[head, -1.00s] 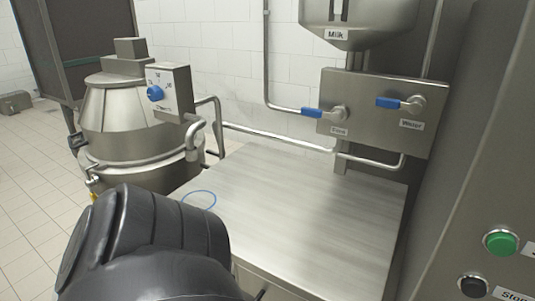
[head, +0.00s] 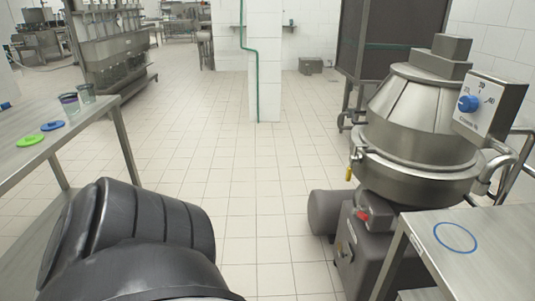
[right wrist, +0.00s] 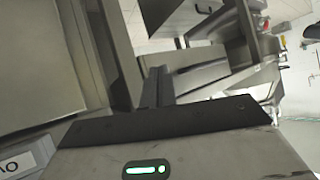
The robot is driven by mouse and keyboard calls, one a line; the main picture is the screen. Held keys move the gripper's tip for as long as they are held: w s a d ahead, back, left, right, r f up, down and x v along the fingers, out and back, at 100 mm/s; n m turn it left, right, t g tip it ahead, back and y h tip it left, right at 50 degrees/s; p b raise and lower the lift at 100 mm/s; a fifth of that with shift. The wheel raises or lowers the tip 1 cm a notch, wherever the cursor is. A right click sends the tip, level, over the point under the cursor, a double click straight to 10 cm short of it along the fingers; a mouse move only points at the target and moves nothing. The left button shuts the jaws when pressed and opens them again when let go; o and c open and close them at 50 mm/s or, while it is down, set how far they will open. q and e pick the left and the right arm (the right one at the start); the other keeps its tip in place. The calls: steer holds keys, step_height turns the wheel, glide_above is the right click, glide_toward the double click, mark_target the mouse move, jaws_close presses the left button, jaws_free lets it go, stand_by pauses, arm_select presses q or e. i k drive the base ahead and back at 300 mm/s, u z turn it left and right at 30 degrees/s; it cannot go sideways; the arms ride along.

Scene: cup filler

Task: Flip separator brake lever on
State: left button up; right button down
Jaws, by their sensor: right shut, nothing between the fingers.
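The separator (head: 420,125) is a steel machine with a conical top on a grey base, at the right of the head view. A control box (head: 490,105) with a blue knob is at its upper right. A small yellow-tipped part (head: 348,174) sticks out at the bowl's lower left; a small red part (head: 362,215) shows on the base. I cannot tell for sure which of them is the brake lever. My right gripper (right wrist: 157,88) is shut and empty in the right wrist view, with blurred metal surfaces beyond it. My left gripper is not in view.
A steel table (head: 480,258) with a blue ring mark stands at the right front. Another table (head: 85,118) at the left holds cups and green and blue lids. The tiled floor (head: 240,190) between them is open. A pillar (head: 264,70) stands at the back.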

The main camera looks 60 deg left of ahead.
mark_target(360, 214)
steer(key=u, duration=1.25)
steer(key=k, duration=0.45)
steer(key=u, duration=1.05)
steer(key=i, duration=1.55)
steer(key=z, duration=0.55)
steer(key=i, duration=1.15)
steer(key=z, duration=0.9)
